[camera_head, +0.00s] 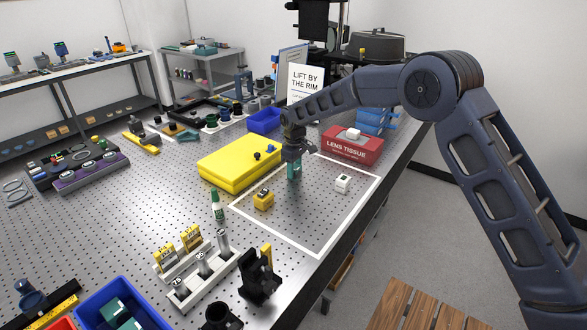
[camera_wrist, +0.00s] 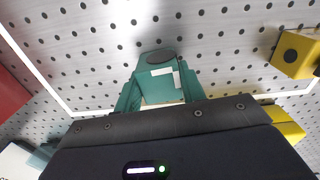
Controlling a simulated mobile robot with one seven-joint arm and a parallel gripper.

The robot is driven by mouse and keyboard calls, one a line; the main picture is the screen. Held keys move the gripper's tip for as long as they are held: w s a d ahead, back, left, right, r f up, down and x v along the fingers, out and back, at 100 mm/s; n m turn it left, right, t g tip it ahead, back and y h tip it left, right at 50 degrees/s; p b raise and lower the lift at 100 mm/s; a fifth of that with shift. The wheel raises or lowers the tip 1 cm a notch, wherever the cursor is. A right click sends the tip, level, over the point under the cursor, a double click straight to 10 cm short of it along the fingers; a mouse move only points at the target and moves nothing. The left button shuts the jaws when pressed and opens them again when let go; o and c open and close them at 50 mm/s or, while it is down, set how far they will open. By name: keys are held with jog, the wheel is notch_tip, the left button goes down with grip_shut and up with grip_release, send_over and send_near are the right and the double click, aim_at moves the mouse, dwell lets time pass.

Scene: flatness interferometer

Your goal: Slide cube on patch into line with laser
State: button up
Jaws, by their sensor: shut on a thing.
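The patch (camera_head: 309,218) is a white-outlined area on the perforated metal table. My gripper (camera_head: 294,176) points down at its far side, close to the tabletop. In the wrist view my gripper (camera_wrist: 158,90) is shut on a teal cube (camera_wrist: 158,84) with small white marks on it; the cube is mostly hidden in the head view. A yellow cube (camera_head: 263,199) sits to the left inside the outline, and also shows at the right of the wrist view (camera_wrist: 297,54). A white cube (camera_head: 343,183) sits to the right inside it. I cannot tell which thing is the laser.
A yellow case (camera_head: 238,165) lies left of the patch. A red lens tissue box (camera_head: 352,147) stands behind it. The patch's near part is clear.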

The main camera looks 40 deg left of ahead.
aim_at(295, 166)
jog(key=o, duration=1.2)
notch_tip(295, 166, up, 11)
jog(key=shift+f, duration=0.1)
